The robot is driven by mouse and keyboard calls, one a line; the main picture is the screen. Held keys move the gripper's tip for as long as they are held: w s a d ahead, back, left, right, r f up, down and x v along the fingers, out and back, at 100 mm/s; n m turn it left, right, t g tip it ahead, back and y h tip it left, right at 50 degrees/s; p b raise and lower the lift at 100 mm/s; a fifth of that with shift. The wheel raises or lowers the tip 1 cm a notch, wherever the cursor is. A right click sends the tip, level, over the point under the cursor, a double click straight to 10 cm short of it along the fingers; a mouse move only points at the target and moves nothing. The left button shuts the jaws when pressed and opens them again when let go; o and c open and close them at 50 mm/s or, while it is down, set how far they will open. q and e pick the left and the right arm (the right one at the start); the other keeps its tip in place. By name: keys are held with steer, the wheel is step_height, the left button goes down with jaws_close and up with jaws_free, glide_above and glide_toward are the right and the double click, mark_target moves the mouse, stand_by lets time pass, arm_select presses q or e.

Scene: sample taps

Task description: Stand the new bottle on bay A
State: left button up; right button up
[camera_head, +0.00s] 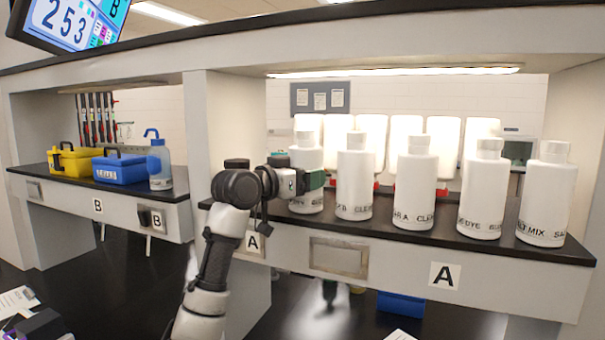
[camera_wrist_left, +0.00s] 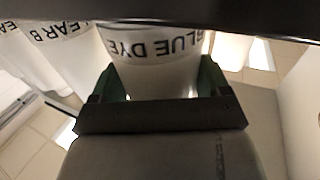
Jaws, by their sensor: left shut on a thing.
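My left gripper (camera_head: 312,180) reaches in from the left over the front of bay A. Its green fingers are shut on the leftmost white bottle (camera_head: 306,158), one on each side of its body. In the left wrist view, where things appear upside down, this bottle (camera_wrist_left: 160,60) reads BLUE DYE, and the gripper (camera_wrist_left: 158,78) spans it. The bottle is upright at the left end of bay A's dark shelf (camera_head: 375,226). Whether its base touches the shelf is unclear. My right gripper is not in view.
Several more white bottles stand in a row to the right, the nearest being a CLEAR B bottle (camera_head: 354,180). White containers (camera_head: 373,145) stand behind. Bay B at left holds a yellow box (camera_head: 75,160), blue box (camera_head: 121,168) and clear blue-topped bottle (camera_head: 158,168). A divider (camera_head: 228,120) separates the bays.

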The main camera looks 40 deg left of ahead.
arm_select(q)
steer(key=shift+s+r, duration=0.1)
steer(key=shift+d, duration=0.1)
steer(key=o, duration=1.1)
steer(key=shift+s, duration=0.2)
steer(key=s+a+b, duration=0.1)
steer(key=s+b, duration=0.4)
steer(key=s, duration=0.6)
steer(key=shift+s, duration=0.25)
steer(key=shift+a, duration=0.1)
